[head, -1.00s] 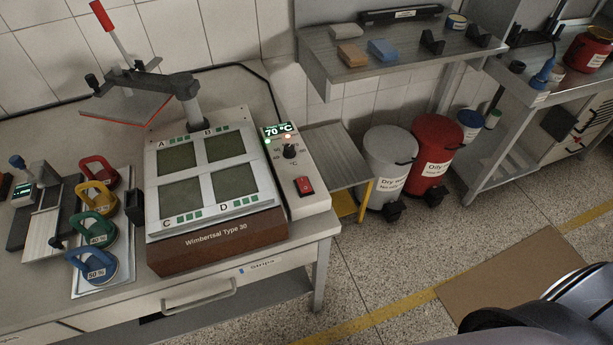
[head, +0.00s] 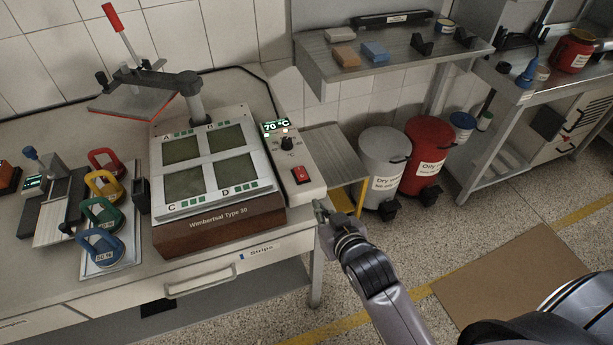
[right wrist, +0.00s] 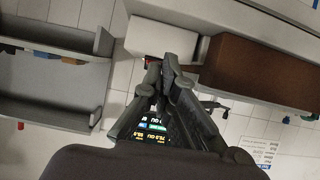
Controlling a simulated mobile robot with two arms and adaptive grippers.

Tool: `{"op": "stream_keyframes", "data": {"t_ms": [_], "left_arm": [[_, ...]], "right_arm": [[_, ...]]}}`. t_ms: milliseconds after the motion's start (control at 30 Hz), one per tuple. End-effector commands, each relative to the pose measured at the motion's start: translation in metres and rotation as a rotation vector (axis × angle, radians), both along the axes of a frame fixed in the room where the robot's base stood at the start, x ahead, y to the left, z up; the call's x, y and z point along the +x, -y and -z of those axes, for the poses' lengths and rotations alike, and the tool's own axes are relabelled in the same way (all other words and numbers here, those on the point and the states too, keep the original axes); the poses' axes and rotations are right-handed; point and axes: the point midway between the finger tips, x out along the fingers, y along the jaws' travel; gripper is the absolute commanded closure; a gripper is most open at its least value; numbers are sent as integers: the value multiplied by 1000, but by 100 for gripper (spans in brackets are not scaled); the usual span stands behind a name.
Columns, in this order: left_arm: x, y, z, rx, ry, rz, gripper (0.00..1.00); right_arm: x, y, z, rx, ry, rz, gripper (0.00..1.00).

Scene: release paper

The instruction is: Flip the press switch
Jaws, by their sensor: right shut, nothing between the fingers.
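The press (head: 215,225) has a brown base marked "Wimbertsal Type 30" and a white control box (head: 283,150) on its right. The red press switch (head: 300,174) sits on the front part of that box, below a knob and a lit "70 °C" display (head: 276,126). My right gripper (head: 320,206) is just beyond the table's front right corner, below and right of the switch and apart from it. In the right wrist view its fingers (right wrist: 169,60) are shut and empty, in front of the white box (right wrist: 165,38) and the brown base (right wrist: 245,65). My left gripper is not in view.
Coloured weights (head: 104,185) stand on a tray left of the press. The press's raised arm has a red-tipped handle (head: 113,17). A shelf (head: 400,58) hangs at the back right, above a grey bin (head: 382,155) and a red bin (head: 425,150).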

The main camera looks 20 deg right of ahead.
Motion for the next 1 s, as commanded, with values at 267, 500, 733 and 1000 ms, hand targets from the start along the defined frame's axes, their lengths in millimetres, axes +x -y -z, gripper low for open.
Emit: {"op": "stream_keyframes", "data": {"t_ms": [267, 500, 733, 1000], "left_arm": [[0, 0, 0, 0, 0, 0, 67], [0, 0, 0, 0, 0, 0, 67], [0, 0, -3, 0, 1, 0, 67], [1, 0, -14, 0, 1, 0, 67]], "right_arm": [[11, 2, -82, 32, 196, 21, 100], [11, 2, -84, 34, 202, 21, 100], [19, 1, -83, 33, 202, 21, 100], [67, 0, -73, 31, 202, 21, 100]]}}
